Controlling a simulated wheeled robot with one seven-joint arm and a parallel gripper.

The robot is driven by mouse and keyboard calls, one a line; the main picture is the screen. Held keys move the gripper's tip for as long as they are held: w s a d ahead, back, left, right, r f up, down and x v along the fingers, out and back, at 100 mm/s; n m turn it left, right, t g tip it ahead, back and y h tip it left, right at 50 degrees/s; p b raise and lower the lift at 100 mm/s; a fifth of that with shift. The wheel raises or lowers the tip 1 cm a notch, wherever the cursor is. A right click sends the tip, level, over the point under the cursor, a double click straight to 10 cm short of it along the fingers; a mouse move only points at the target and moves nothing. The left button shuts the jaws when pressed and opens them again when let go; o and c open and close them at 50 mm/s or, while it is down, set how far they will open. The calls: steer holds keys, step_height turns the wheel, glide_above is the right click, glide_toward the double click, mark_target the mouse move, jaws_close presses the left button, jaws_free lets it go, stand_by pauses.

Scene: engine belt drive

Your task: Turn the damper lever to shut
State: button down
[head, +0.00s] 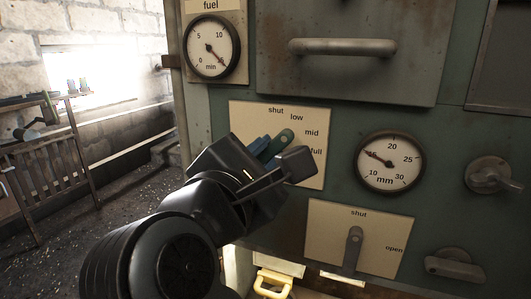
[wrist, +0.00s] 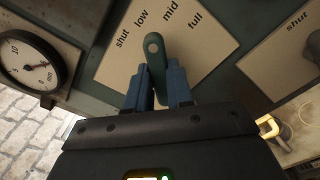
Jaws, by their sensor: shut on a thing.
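The green damper lever (head: 286,135) is on a cream plate (head: 238,112) marked shut, low, mid and full. It also shows in the wrist view (wrist: 153,44), its rounded tip pointing between low and mid, closer to low. My gripper (head: 268,149) is at this lever. In the wrist view its blue fingers (wrist: 161,88) are shut on the lever from both sides, below the tip. The lever's pivot is hidden by my gripper.
A second plate (head: 322,237) below has a grey lever (head: 354,248) pointing at shut. A dial in mm (head: 390,162) is to the right, a fuel gauge (head: 211,47) above left. A drawer handle (head: 342,47) juts out above. A yellow handle (head: 272,283) is low down.

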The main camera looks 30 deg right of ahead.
steer(key=n+p, duration=0.1)
steer(key=n, duration=0.3)
steer(key=shift+r+n+p, duration=0.1)
steer(key=shift+n+p, duration=0.2)
steer(key=shift+p, duration=0.05)
steer(key=shift+n+p, duration=1.1)
steer(key=shift+n, duration=0.8)
steer(key=shift+a, duration=0.1)
steer(key=c, duration=1)
jaws_free()
steer(key=b+v, duration=0.2)
steer(key=v, duration=0.5)
steer(key=shift+s+a, duration=0.2)
steer(key=shift+a, duration=0.1)
